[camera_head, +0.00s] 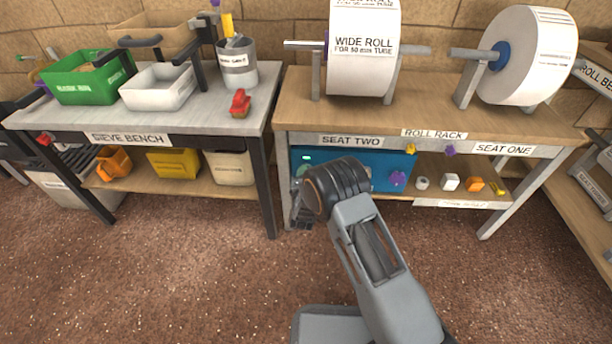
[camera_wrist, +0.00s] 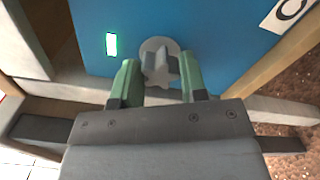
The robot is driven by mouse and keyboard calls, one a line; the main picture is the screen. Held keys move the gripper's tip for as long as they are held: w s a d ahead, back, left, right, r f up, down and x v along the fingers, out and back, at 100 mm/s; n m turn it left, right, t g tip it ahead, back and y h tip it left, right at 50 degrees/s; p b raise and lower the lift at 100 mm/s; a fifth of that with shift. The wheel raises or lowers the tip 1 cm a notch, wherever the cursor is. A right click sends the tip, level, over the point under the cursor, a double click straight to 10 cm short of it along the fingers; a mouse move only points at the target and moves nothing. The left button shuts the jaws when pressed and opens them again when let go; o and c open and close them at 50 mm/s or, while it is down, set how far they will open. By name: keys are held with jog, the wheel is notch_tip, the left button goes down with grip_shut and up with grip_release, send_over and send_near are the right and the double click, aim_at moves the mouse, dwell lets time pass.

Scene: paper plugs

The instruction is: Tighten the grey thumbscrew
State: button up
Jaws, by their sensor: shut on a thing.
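The grey thumbscrew (camera_wrist: 160,60) is a round, lobed knob with a raised bar on the face of the blue box (camera_wrist: 215,25). It shows in the wrist view at the upper middle. My gripper (camera_wrist: 161,78) has its two green fingers on either side of the knob's bar, shut on it. In the head view the blue box (camera_head: 380,170) stands on the shelf under the roll rack. There my gripper (camera_head: 300,215) is mostly hidden behind my own wrist, and the thumbscrew is hidden too.
A green light (camera_wrist: 111,44) glows left of the thumbscrew. A table leg (camera_head: 266,190) stands left of my gripper. The floor in front is clear.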

jog(key=shift+f+m+b, duration=0.1)
jog(key=shift+m+b, duration=0.25)
jog(key=shift+m, duration=0.25)
jog(key=shift+c, duration=0.3)
jog(key=shift+m+b, duration=0.4)
jog(key=shift+m, duration=0.7)
jog(key=o, duration=1.1)
jog(key=shift+c, duration=0.2)
jog(key=shift+s, duration=0.1)
jog(key=shift+s+p, duration=0.6)
jog(key=shift+s, duration=1.35)
